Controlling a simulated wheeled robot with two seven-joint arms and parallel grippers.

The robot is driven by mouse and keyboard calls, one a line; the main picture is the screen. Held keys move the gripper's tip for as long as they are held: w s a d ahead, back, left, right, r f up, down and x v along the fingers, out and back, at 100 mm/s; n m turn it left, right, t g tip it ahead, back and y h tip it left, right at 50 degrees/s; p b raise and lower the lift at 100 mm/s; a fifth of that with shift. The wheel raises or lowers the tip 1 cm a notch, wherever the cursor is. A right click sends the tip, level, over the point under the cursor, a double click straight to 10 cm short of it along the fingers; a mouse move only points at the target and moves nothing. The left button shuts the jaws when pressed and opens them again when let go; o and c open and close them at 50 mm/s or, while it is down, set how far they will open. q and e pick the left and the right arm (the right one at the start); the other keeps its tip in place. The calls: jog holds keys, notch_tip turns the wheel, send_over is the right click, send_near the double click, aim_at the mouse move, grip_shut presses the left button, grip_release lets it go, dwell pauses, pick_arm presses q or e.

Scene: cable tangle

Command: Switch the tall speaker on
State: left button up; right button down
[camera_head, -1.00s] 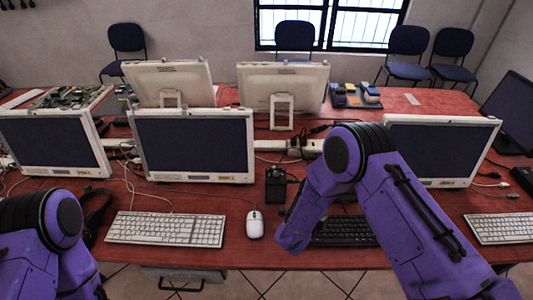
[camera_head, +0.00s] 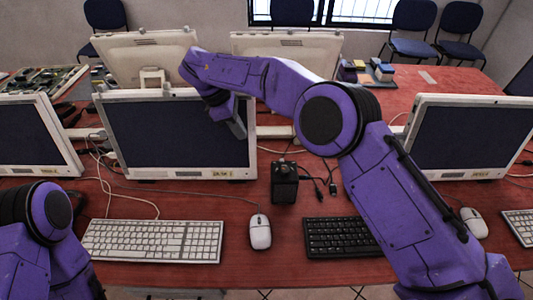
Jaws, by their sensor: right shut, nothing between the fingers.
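A small upright black box (camera_head: 284,184), possibly the tall speaker, stands on the red table right of the middle monitor, with a knob-like part on top. I cannot make out a switch on it. My right gripper (camera_head: 237,124) is in front of the right part of the middle monitor's screen, up and to the left of the black box and apart from it. Its fingers look closed and empty. My left arm is at the lower left, and its gripper does not show.
The middle monitor (camera_head: 175,140) is close behind my right gripper. Black cables with plugs (camera_head: 322,183) lie right of the box. A white mouse (camera_head: 260,231), a white keyboard (camera_head: 150,240) and a black keyboard (camera_head: 338,238) lie in front. Another monitor (camera_head: 465,140) stands at right.

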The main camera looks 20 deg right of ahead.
jog(key=p, duration=0.3)
send_near(277, 162)
notch_tip(277, 162, down, 5)
jog(key=a, duration=0.2)
jog(key=d+p, duration=0.2)
jog(key=d, duration=0.1)
jog(key=shift+s+d+f+p, duration=0.15)
jog(key=shift+s+d+p, duration=0.1)
jog(key=shift+s+p, duration=0.1)
jog(key=shift+s+d+f, duration=0.1)
jog(key=shift+d, duration=0.2)
pick_arm(q)
notch_tip(277, 162, up, 6)
jog(key=s, duration=0.1)
jog(key=shift+s+f, duration=0.1)
